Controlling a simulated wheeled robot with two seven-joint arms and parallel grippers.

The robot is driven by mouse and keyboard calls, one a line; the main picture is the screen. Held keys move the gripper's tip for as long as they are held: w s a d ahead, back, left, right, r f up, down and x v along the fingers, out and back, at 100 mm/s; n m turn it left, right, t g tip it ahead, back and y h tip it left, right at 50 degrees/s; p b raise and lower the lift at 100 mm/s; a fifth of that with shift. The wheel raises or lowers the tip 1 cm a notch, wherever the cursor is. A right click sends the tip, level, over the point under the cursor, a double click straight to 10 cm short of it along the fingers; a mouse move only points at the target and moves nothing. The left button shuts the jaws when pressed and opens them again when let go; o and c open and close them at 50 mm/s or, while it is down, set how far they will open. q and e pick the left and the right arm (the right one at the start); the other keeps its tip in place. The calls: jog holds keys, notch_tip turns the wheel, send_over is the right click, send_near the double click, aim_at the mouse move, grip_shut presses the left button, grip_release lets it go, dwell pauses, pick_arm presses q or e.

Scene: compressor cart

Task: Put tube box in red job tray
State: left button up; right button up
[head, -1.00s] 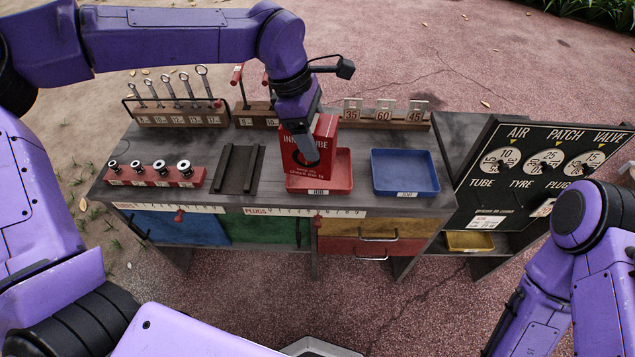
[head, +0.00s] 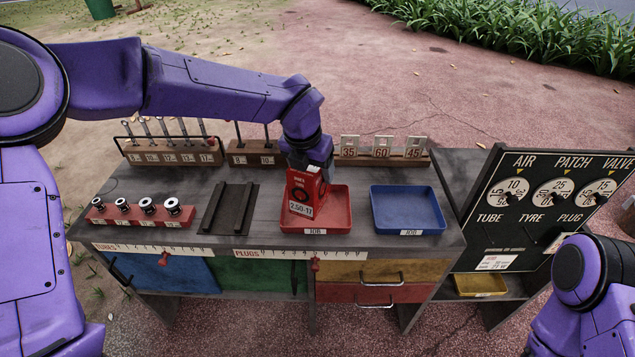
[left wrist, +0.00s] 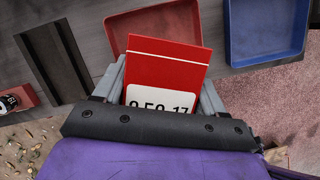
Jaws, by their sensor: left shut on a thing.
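The tube box (head: 304,195) is red with a white label reading 2.50-17. It is at the left part of the red job tray (head: 339,222), over or in it; whether it touches the tray floor I cannot tell. My left gripper (head: 308,168) is shut on the box from behind. In the left wrist view the box (left wrist: 168,72) stands between the two grey fingers (left wrist: 165,95), and the red tray (left wrist: 185,22) lies beyond it. My right gripper is out of view; only part of that arm shows at the lower right.
A blue tray (head: 408,210) sits right of the red one. A dark grooved holder (head: 230,208) and a red socket rack (head: 142,214) are to the left. Wrench rack (head: 170,150) and number cards (head: 381,150) line the back edge. A black gauge board (head: 540,205) stands at the right.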

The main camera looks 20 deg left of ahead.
pick_arm(q)
jog(key=x, duration=0.3)
jog(key=w+x, duration=0.1)
jog(key=x, duration=0.2)
jog(key=shift+d+f, duration=0.1)
jog(key=shift+f, duration=0.2)
jog(key=shift+f, duration=0.1)
jog(key=o, duration=1.3)
jog(key=v, duration=1.2)
